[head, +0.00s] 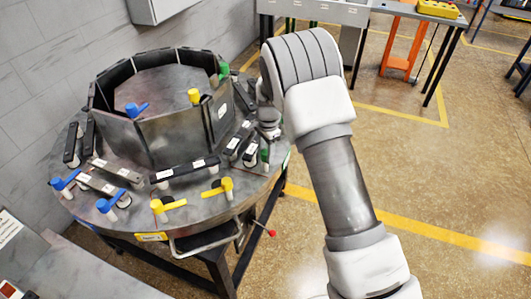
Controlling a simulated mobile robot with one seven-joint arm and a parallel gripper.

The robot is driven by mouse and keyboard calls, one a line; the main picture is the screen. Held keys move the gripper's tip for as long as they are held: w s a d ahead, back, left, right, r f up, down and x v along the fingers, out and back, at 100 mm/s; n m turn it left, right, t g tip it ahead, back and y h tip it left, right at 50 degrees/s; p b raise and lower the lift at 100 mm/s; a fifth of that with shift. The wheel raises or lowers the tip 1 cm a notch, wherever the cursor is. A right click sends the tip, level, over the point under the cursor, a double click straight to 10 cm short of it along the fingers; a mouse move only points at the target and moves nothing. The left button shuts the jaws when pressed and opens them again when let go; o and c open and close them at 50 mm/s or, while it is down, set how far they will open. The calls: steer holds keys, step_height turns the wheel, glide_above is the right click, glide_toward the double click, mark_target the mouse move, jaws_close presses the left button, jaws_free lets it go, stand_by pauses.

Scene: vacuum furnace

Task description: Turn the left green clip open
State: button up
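A round grey metal table carries an upright many-sided ring of dark plates. One green clip (265,153) is at the table's right edge, just below the end of my arm and partly hidden. A green piece (223,70) also shows at the back right of the ring. My gripper (269,131) hangs beside the right rim of the table, above the lower green clip. My arm covers part of it, and its fingers are too small to tell open from shut. I cannot tell whether it touches the clip.
Blue clips (66,182) and yellow clips (168,205) sit around the front of the round table (140,216), with dark bars (185,170) between them. A red-tipped lever (271,233) sticks out below the rim. The floor (450,190) to the right is clear.

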steer(key=shift+o, duration=1.4)
step_height(320, 180, up, 18)
steer(key=shift+s+d+f+p, duration=0.25)
steer(key=shift+s+d+p, duration=0.05)
steer(key=shift+s+p, duration=0.1)
